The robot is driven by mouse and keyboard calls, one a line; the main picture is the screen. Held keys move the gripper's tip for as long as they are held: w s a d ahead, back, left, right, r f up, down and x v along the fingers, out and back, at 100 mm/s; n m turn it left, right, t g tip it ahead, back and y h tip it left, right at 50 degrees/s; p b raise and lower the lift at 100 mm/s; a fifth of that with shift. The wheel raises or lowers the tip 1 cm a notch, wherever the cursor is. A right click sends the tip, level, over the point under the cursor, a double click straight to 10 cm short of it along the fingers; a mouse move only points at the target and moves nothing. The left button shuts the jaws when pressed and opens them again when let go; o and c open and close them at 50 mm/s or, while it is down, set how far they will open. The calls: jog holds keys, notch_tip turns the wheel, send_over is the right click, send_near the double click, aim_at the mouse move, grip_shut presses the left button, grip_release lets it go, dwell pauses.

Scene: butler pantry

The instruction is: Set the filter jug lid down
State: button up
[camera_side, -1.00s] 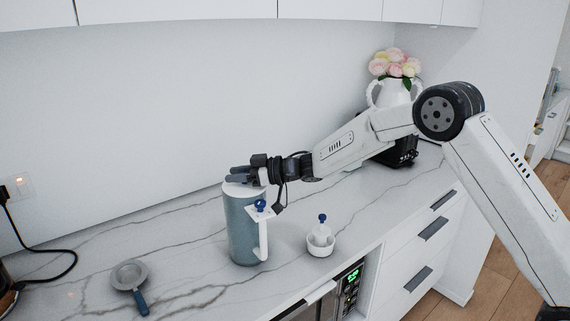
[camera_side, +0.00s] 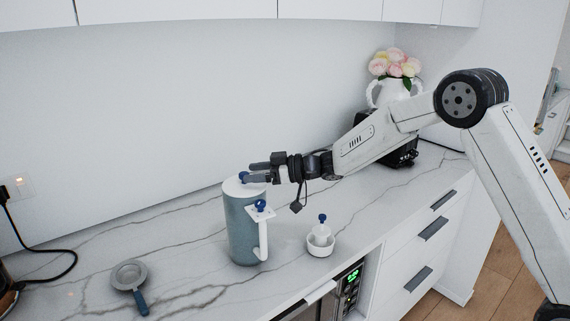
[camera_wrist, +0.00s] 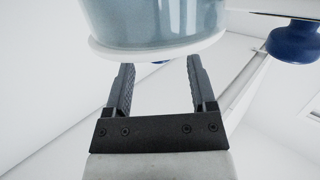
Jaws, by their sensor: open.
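The filter jug (camera_side: 243,232) is a tall blue-grey cylinder with a white handle (camera_side: 264,238), standing upright on the counter. Its white lid (camera_side: 233,187) lies flat on top of it, with a small blue knob (camera_side: 243,176) in the middle. My gripper (camera_side: 257,173) is open just right of and around the height of this knob, with nothing held. In the wrist view the open fingers (camera_wrist: 158,75) point toward the lid's white rim (camera_wrist: 130,52), and a sliver of blue knob shows beyond it. A second blue knob (camera_side: 261,205) tops the handle.
A white bowl (camera_side: 320,246) holding a blue-knobbed white piece stands right of the jug. A grey strainer (camera_side: 130,275) lies at the left front. A flower vase (camera_side: 394,92) and black appliance (camera_side: 402,153) stand behind my arm. Marble counter between jug and strainer is clear.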

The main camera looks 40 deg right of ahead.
aim_at(245, 173)
jog(key=shift+v, duration=1.6)
jog(key=s+d+f+m+g+h, duration=0.1)
jog(key=s+d+f+m+h, duration=0.2)
jog(key=s+h, duration=0.2)
jog(key=s+d+f+m+h, duration=0.3)
jog(key=s+m+h, duration=0.1)
jog(key=s+h, duration=0.2)
jog(key=s+f+m+g, duration=0.1)
jog(key=s+f+g, duration=0.2)
jog(key=s, duration=0.6)
jog(key=s+f+m+g, duration=0.1)
jog(key=s+f+g, duration=0.2)
jog(key=s, duration=0.7)
jog(key=shift+s+g, duration=0.35)
jog(key=shift+g, duration=0.55)
jog(key=shift+o, duration=0.5)
jog(key=shift+a+f, duration=0.1)
